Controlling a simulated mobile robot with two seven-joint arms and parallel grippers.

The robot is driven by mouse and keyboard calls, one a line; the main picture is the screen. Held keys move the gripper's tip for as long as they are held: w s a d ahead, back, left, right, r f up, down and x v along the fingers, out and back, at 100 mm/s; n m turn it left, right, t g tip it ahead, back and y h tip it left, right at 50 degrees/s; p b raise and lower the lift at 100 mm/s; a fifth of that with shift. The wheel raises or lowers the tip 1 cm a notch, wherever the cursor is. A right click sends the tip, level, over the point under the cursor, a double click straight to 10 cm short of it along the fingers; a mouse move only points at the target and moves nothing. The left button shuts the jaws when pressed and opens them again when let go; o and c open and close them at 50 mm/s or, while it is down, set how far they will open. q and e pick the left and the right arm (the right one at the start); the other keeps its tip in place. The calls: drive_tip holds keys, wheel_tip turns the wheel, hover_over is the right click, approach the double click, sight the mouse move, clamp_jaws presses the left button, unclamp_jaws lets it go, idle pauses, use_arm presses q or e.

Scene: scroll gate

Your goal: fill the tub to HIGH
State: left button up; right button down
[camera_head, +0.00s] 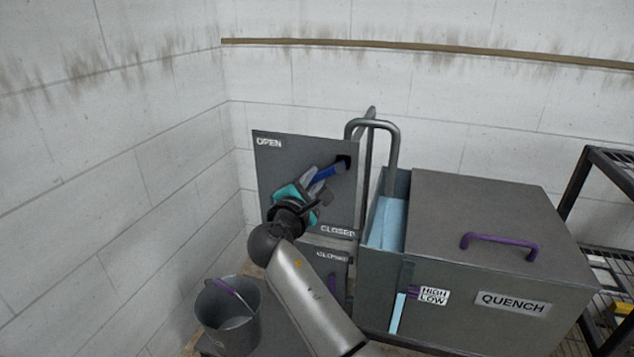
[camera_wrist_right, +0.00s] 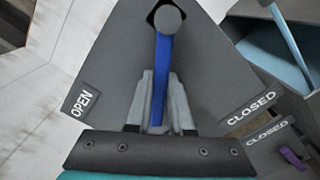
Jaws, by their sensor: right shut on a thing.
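My right gripper (camera_head: 316,186) is shut on the blue lever (camera_head: 326,173) of the upper grey valve panel (camera_head: 285,160). The lever also shows in the right wrist view (camera_wrist_right: 161,70), running from its round pivot down between the fingers. It lies between the OPEN mark (camera_head: 269,142) and the CLOSED mark (camera_head: 338,231). The grey tub marked QUENCH (camera_head: 470,315) holds pale blue water (camera_head: 388,222) under a bent spout (camera_head: 392,150). Its sight gauge (camera_head: 397,313) shows pale blue beside the HIGH/LOW label (camera_head: 434,296); the exact level is unclear. My left gripper is out of view.
A lower panel (camera_head: 325,262) with a CLOSED mark has a purple handle, partly hidden by my arm. A grey bucket (camera_head: 228,315) with a purple grip stands at lower left. The tub's lid (camera_head: 490,205) has a purple handle. A dark rack (camera_head: 600,235) stands at right.

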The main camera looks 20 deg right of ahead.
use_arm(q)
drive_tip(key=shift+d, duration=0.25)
use_arm(e)
drive_tip(key=shift+r, duration=0.1)
drive_tip(key=c, duration=0.8)
unclamp_jaws()
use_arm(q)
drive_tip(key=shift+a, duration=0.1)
